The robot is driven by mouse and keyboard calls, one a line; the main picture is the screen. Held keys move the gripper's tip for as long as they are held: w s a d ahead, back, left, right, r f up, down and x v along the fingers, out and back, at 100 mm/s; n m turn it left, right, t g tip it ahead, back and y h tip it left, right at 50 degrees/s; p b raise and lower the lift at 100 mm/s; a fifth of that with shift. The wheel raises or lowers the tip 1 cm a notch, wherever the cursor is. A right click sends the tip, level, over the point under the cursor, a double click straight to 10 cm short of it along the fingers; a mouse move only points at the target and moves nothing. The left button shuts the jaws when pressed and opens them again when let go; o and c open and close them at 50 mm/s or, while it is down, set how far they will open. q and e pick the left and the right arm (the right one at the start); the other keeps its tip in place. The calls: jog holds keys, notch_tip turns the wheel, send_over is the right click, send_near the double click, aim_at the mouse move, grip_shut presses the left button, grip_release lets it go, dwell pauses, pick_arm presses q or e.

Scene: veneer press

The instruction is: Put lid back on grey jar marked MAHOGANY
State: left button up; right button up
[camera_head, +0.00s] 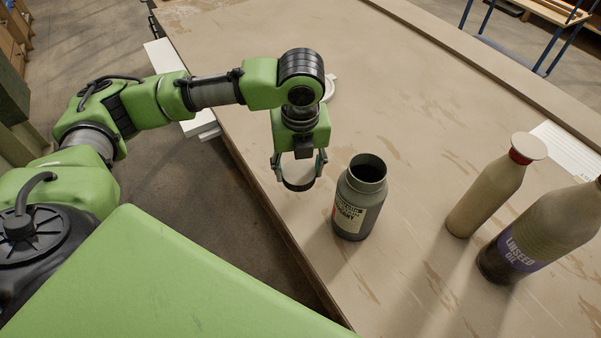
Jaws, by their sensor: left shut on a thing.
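The grey jar (358,207) stands upright on the table, its dark mouth open at the top. Its pale label is partly readable and fits MAHOGANY. My left gripper (299,176) is just left of the jar, apart from it, pointing down near the table's left edge. It is shut on a dark, round, thin-rimmed thing that looks like the lid (298,186), held between the fingertips. The fingers hide part of the lid. My right gripper is not in view.
A tan bottle with a red neck and pale cap (487,193) and a linseed oil bottle (535,235) stand right of the jar on the table (420,110). A white object (329,88) is partly hidden behind my left wrist. Papers (566,148) lie at the right.

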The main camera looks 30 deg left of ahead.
pick_arm(q)
jog(key=s+d+r+b, duration=0.1)
jog(key=s+d+r, duration=0.3)
jog(key=s, duration=0.6)
jog(key=shift+s+r, duration=0.2)
jog(key=shift+r, duration=1.05)
